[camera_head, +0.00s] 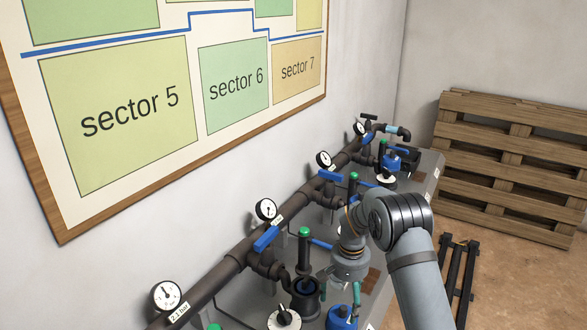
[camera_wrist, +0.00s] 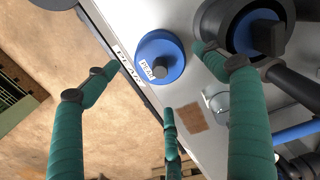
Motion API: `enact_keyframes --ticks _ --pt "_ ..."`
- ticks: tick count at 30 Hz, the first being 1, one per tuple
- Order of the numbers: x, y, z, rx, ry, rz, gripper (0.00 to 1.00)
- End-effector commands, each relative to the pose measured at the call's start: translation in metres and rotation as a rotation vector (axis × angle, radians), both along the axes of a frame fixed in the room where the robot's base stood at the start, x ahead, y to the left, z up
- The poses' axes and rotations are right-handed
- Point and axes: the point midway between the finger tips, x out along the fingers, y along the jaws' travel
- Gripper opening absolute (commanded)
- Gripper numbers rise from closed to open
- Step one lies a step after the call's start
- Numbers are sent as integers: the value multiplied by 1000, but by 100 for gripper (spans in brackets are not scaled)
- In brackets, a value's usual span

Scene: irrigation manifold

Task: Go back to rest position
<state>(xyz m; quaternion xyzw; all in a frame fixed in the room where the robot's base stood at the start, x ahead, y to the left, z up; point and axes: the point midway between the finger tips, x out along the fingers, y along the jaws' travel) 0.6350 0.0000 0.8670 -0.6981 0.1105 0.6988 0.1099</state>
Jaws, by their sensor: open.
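My gripper (camera_wrist: 160,78) shows in the wrist view with three teal fingers spread apart and nothing held between them. Below and between the fingers is a round blue cap (camera_wrist: 160,57) with a white label, standing on the grey bench (camera_wrist: 190,88). The fingers look apart from the cap, though the exact gap is hard to tell. In the head view my gripper (camera_head: 340,285) hangs over the near part of the bench, partly hidden by my wrist. The blue cap (camera_head: 341,319) shows just below it at the bottom edge.
A dark pipe (camera_head: 235,262) with gauges (camera_head: 266,210) and blue valve handles (camera_head: 266,239) runs along the wall. A black open housing (camera_head: 306,297) and a dial (camera_head: 285,317) stand close left of my gripper. Pallets (camera_head: 512,165) lean at the back right; a black rack (camera_head: 459,265) is on the floor.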

Motion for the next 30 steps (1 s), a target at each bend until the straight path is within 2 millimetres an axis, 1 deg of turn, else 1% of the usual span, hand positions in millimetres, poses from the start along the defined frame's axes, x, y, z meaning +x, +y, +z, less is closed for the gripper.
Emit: enact_keyframes --ticks 1,3,11,12,19,24,30 --pt "-2 0 -11 0 5 0 84" --pt "-2 -1 -27 0 6 -1 84" --pt "-2 0 -82 0 3 0 84" --pt "1 0 -70 0 -3 0 84" --pt "1 0 -45 1 -3 0 84" --pt "0 0 -38 0 0 -1 84" --pt "0 0 -37 0 0 -1 84"
